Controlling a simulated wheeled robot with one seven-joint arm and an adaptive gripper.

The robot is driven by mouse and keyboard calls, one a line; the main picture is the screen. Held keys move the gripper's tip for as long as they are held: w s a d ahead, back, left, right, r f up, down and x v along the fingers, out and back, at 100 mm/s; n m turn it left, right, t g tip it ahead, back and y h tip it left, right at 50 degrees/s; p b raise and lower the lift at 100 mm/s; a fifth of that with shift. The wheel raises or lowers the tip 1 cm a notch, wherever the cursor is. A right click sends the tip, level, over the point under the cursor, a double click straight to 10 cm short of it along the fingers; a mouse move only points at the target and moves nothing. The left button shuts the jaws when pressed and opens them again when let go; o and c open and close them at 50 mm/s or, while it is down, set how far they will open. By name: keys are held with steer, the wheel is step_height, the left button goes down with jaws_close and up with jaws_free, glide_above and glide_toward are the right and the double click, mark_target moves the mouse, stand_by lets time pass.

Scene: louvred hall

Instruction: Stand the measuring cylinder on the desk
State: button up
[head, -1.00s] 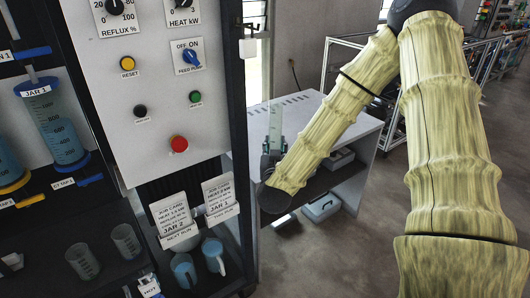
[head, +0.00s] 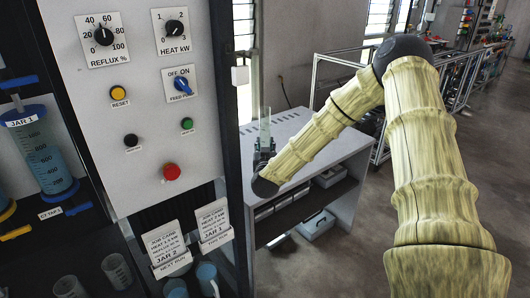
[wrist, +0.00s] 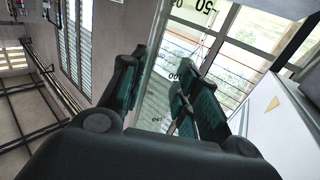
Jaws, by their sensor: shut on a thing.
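My gripper (head: 264,146) is shut on the clear measuring cylinder (head: 265,128), which stands up out of the jaws and looks roughly upright in the head view. In the wrist view the cylinder (wrist: 158,72) shows as see-through glass with dark number marks, between the two fingers of my gripper (wrist: 160,92). Its lower end is hidden by the gripper and arm. The grey desk (head: 338,146) lies behind and below the gripper in the head view. I cannot tell the height of the cylinder above the desk top.
The upright control panel (head: 145,150) with knobs and buttons stands close on the left. Below it are card holders (head: 212,235) and beakers (head: 118,270). The desk has a shelf with boxes (head: 316,224) underneath. Open floor (head: 345,265) lies right of the desk.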

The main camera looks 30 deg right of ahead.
steer(key=shift+w+d, duration=0.4)
steer(key=shift+w, duration=0.1)
steer(key=shift+f, duration=1.95)
steer(key=o, duration=1)
steer(key=shift+o, duration=0.2)
steer(key=v, duration=1.2)
steer(key=shift+b, duration=0.45)
